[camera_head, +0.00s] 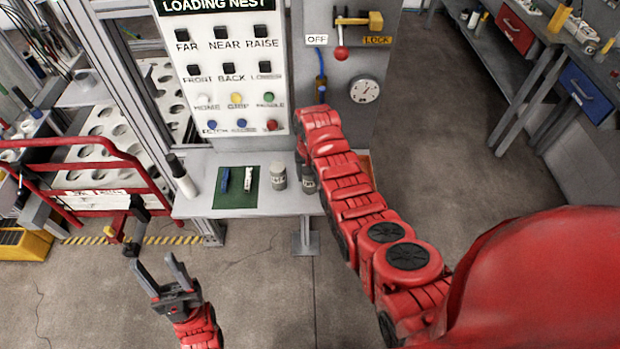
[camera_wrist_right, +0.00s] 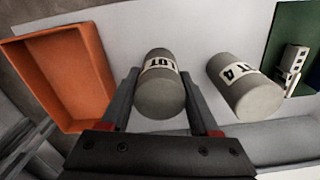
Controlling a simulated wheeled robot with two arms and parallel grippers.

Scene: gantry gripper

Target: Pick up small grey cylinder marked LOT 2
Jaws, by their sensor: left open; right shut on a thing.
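A small grey cylinder (camera_wrist_right: 160,98) with a white label reading "LOT" stands between the fingers of my right gripper (camera_wrist_right: 160,76), which is shut on it. Its number is turned out of sight. In the head view this cylinder (camera_head: 309,181) is at the right of the grey shelf, partly covered by my right arm. A second grey cylinder, marked LOT 4 (camera_wrist_right: 245,90), stands apart beside it; it also shows in the head view (camera_head: 279,178). My left gripper (camera_head: 154,259) is open and empty, low over the floor in front of the shelf.
An orange tray (camera_wrist_right: 82,75) lies left of the held cylinder in the wrist view. A green mat (camera_head: 236,202) with a blue and a white item is on the shelf. The button panel (camera_head: 226,70) rises behind.

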